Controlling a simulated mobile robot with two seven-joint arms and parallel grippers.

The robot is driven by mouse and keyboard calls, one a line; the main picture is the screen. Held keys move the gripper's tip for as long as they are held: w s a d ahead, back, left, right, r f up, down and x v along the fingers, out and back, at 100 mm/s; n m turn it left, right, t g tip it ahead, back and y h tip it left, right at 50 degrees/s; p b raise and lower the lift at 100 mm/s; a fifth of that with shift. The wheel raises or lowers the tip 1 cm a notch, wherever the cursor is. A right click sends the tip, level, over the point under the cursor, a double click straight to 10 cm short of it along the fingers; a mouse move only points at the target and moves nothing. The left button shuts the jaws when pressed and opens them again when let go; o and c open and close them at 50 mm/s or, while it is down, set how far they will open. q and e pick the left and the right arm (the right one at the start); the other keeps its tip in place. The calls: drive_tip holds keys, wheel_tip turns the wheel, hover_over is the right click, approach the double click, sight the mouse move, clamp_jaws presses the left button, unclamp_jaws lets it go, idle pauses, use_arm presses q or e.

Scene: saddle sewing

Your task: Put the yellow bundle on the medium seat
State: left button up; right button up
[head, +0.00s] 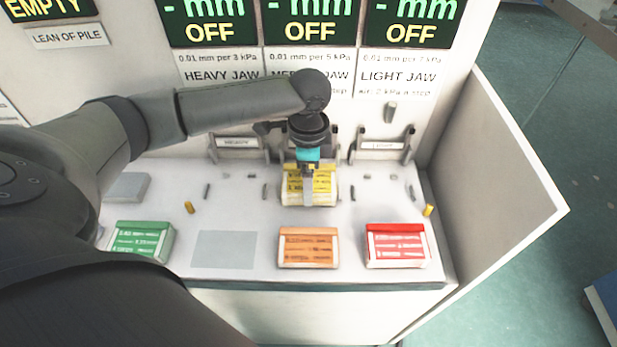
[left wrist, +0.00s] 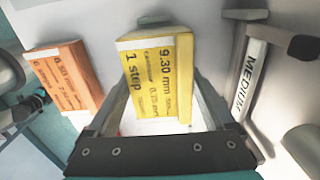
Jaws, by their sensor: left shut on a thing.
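The yellow bundle (head: 322,193) is held in my left gripper (head: 308,178), in front of the middle jaw station. In the left wrist view the yellow bundle (left wrist: 150,82) sits between the two fingers, its printed face reading 9.30 mm and 1 step. My left gripper is shut on it. The medium seat, labelled MEDIUM (left wrist: 247,78), is to the right of the bundle in the left wrist view, apart from it. In the head view my arm hides most of the medium seat. Whether the bundle touches the bench is unclear. My right gripper is out of view.
A green bundle (head: 141,241), an orange bundle (head: 308,249) and a red bundle (head: 398,247) lie along the bench front. A bare grey patch (head: 223,250) lies between green and orange. Heavy (head: 238,143) and light (head: 381,146) seats flank the middle. A side panel (head: 500,190) bounds the right.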

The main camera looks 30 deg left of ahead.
use_arm(q)
drive_tip(key=shift+f, duration=0.1)
drive_tip(key=o, duration=1.4)
wheel_tip(320, 180, up, 12)
drive_tip(key=shift+r+p, duration=0.15)
drive_tip(key=shift+p, duration=0.9)
